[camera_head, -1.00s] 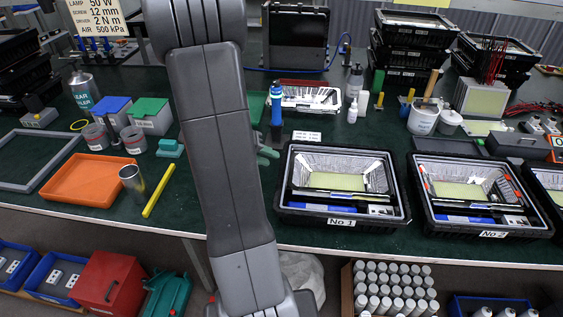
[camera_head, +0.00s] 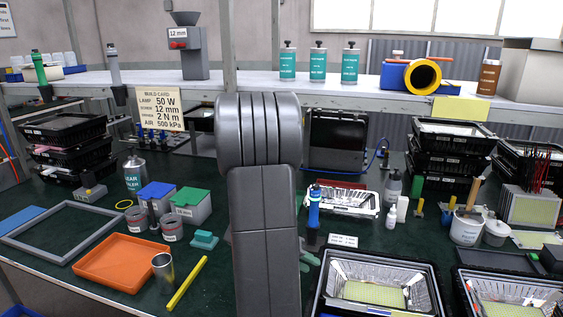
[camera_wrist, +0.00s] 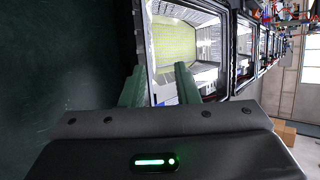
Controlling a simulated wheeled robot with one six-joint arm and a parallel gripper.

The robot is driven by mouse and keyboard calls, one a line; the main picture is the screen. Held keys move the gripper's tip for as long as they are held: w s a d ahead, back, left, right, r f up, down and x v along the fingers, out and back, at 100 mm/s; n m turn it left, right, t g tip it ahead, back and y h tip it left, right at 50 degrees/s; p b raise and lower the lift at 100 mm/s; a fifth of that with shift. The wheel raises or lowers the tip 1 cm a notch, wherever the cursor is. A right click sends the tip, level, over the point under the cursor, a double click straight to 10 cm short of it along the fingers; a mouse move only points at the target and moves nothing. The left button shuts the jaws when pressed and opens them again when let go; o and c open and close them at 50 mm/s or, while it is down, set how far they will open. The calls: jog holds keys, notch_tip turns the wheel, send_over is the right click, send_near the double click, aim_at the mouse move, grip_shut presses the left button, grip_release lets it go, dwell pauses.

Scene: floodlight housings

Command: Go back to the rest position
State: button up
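My gripper (camera_wrist: 159,84) shows in the wrist view as two green fingers standing apart, with nothing between them. Beyond the fingers is a black-rimmed floodlight housing (camera_wrist: 153,45) with a yellow panel inside; I cannot tell the distance to it. Two open housings show at the lower right, one near the middle (camera_head: 322,290) and one at the right edge (camera_head: 466,290), both cut off by the frame.
An orange tray (camera_head: 105,262), a metal cup (camera_head: 163,272) and a yellow bar (camera_head: 187,283) lie left of my arm. Stacked black trays (camera_head: 68,147) are at the left. A shelf (camera_head: 240,92) runs behind.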

jog(key=x, duration=0.2)
jog(key=shift+w+d+f, duration=0.1)
jog(key=shift+d+f, duration=0.15)
